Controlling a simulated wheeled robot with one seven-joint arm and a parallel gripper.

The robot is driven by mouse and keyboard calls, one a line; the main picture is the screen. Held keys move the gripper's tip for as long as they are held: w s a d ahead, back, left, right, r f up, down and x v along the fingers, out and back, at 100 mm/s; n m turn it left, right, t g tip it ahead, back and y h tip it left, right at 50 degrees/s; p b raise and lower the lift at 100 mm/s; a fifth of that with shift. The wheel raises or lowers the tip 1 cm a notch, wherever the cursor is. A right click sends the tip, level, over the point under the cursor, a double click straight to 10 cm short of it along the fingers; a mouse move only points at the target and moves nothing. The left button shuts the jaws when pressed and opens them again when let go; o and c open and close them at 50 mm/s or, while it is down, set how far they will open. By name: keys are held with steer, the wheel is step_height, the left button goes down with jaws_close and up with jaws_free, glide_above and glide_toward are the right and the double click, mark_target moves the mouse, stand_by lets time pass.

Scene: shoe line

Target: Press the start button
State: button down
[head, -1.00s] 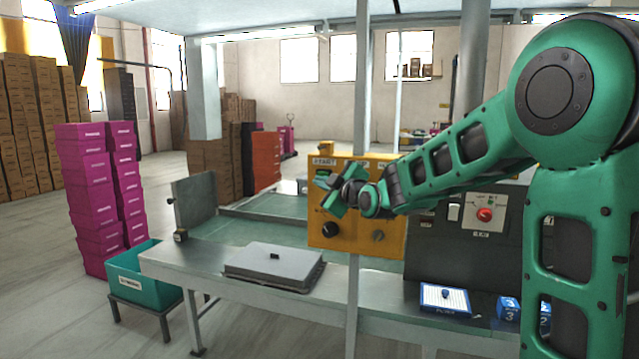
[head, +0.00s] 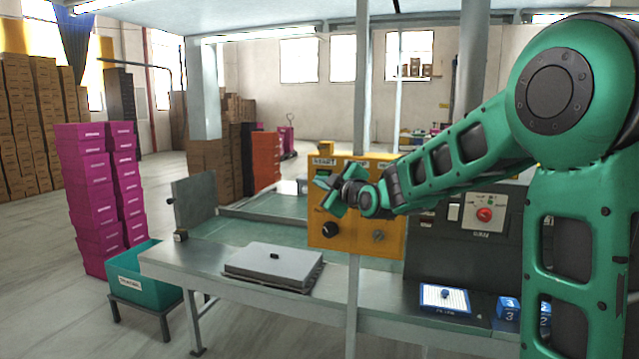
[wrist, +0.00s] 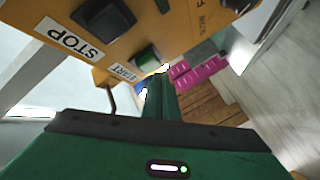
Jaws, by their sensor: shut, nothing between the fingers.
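The yellow control panel (head: 367,240) stands behind the bench; it also shows in the wrist view (wrist: 190,28). In the wrist view the green start button (wrist: 147,56) sits beside a START label (wrist: 124,72). A dark stop button (wrist: 103,18) is next to it with a STOP label (wrist: 75,38). My gripper (wrist: 160,76) is shut and empty, its fingertips right at the green button. I cannot tell whether they touch it. In the head view my gripper (head: 325,183) is in front of the panel's upper left and hides the button.
A grey metal bench (head: 215,262) carries a flat grey plate (head: 275,265). A dark panel with a red knob (head: 484,214) is to the right. Magenta boxes (head: 95,195) and a teal bin (head: 150,280) stand left.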

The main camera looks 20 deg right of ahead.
steer(key=shift+d, duration=0.1)
steer(key=shift+w+d, duration=0.15)
steer(key=shift+w, duration=0.05)
steer(key=shift+w+d, duration=0.35)
steer(key=shift+w, duration=0.1)
stand_by(1.2)
steer(key=shift+s+a, duration=0.6)
steer(key=shift+s, duration=0.2)
steer(key=shift+s+a, duration=0.75)
steer(key=shift+s, duration=0.3)
steer(key=shift+s+a, duration=0.7)
steer(key=shift+s, duration=0.3)
